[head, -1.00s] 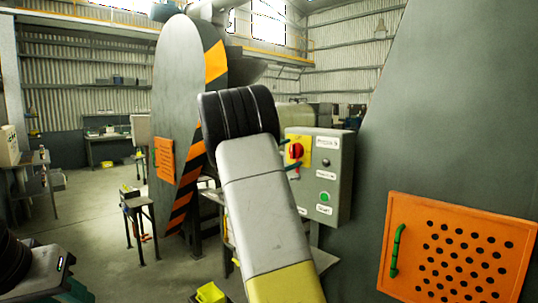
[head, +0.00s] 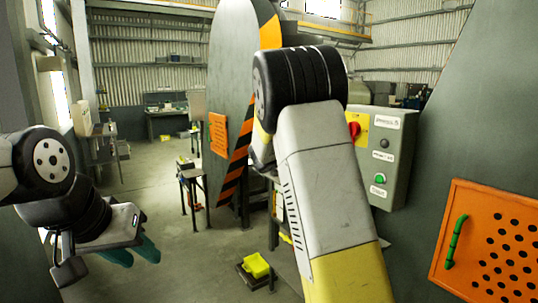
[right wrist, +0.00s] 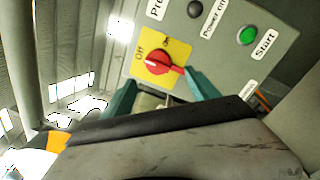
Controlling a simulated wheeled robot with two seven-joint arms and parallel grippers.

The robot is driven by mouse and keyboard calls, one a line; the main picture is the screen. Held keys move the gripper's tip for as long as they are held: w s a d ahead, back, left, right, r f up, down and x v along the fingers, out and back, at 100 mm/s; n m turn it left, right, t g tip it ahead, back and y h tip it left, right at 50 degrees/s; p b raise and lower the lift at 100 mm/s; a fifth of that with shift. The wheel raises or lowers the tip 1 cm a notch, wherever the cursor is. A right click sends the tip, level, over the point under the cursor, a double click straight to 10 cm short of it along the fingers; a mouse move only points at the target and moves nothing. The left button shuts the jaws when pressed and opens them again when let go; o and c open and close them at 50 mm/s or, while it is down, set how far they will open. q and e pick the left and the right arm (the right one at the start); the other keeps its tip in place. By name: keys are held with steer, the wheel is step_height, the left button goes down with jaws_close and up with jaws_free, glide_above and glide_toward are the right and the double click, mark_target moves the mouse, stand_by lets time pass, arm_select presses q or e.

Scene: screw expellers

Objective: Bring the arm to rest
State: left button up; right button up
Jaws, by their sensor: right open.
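My right arm (head: 320,170) rises through the middle of the head view and hides its gripper there. In the right wrist view, the right gripper (right wrist: 160,95) is open, with one teal finger on each side below a red rotary switch (right wrist: 158,62). The switch sits on a yellow plate marked Off and On. I cannot tell whether a finger touches the switch. My left gripper (head: 132,252) is low at the left of the head view, over the floor, with teal fingers; its opening is unclear.
The grey control box (head: 390,155) with a green button (head: 380,179) stands just right of my right arm. An orange perforated panel (head: 490,240) with a green handle is at the right. Floor between is open.

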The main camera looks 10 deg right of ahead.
steer(key=s+d+f+m+g+y, duration=0.1)
steer(key=s+f+m+g+y, duration=0.2)
steer(key=s+f, duration=0.4)
steer(key=s+f+m+g+y, duration=0.15)
steer(key=s+f+y, duration=0.3)
steer(key=s, duration=0.45)
steer(key=s+a+m+t+y, duration=0.1)
steer(key=s+a+m+y, duration=0.2)
steer(key=s+a+y, duration=0.3)
steer(key=s+a+m+t+y, duration=0.2)
steer(key=s+a+y, duration=0.4)
steer(key=s+a, duration=0.4)
steer(key=a+m, duration=0.1)
steer(key=a, duration=0.4)
steer(key=shift+s+a+f, duration=0.15)
steer(key=shift+s+a, duration=0.05)
steer(key=shift+s, duration=0.15)
